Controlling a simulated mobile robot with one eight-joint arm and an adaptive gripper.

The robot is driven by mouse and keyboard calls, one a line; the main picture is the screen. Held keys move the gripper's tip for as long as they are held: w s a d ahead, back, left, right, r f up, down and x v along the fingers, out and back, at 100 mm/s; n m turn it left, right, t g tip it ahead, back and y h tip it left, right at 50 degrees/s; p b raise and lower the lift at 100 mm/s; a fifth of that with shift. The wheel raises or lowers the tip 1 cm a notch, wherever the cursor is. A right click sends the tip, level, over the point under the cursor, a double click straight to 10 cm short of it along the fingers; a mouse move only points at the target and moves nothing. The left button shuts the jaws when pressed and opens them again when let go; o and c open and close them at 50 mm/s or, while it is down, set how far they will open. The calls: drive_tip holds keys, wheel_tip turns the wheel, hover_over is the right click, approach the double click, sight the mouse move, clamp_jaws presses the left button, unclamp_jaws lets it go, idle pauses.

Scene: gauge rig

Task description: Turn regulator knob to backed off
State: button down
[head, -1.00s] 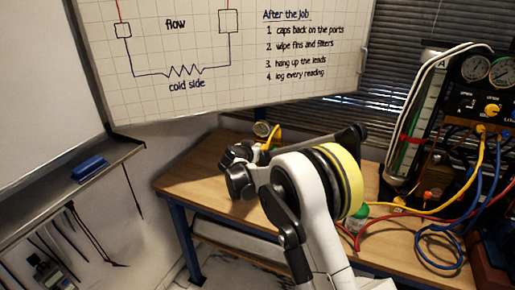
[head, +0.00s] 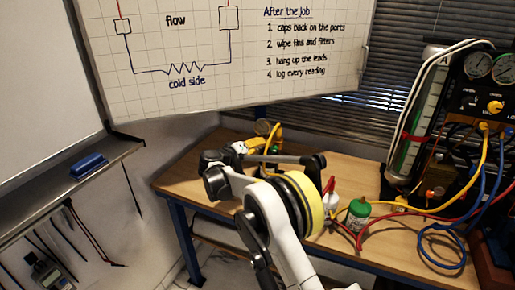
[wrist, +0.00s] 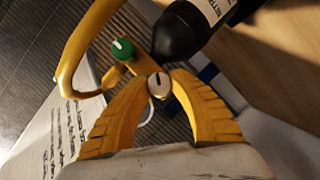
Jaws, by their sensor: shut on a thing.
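In the wrist view, a small cream knob (wrist: 158,84) with a dark pointer line sits between the two yellow ribbed fingertips of my gripper (wrist: 158,90). The fingers are shut on the knob from both sides. Just beyond it, a green knob (wrist: 122,50) with a white mark sits on a yellow body. My arm covers much of that area, and the cream knob cannot be made out there.
A black bottle (wrist: 183,33) lies close beyond the knobs. A yellow curved tube (wrist: 72,65) loops at left. Hoses and a gauge manifold (head: 490,95) fill the right side.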

drive_tip(key=n, duration=0.1)
drive_tip(key=n+h+b, duration=0.1)
drive_tip(key=n, duration=0.1)
drive_tip(key=shift+f+n+t+h, duration=0.15)
drive_tip(key=shift+n+t+h, duration=0.15)
drive_tip(key=shift+t, duration=0.1)
drive_tip(key=shift+d+n+t+h+b, duration=0.1)
drive_tip(key=shift+n+t+h+b, duration=0.4)
drive_tip(key=shift+n, duration=0.7)
drive_tip(key=c, duration=1.4)
unclamp_jaws()
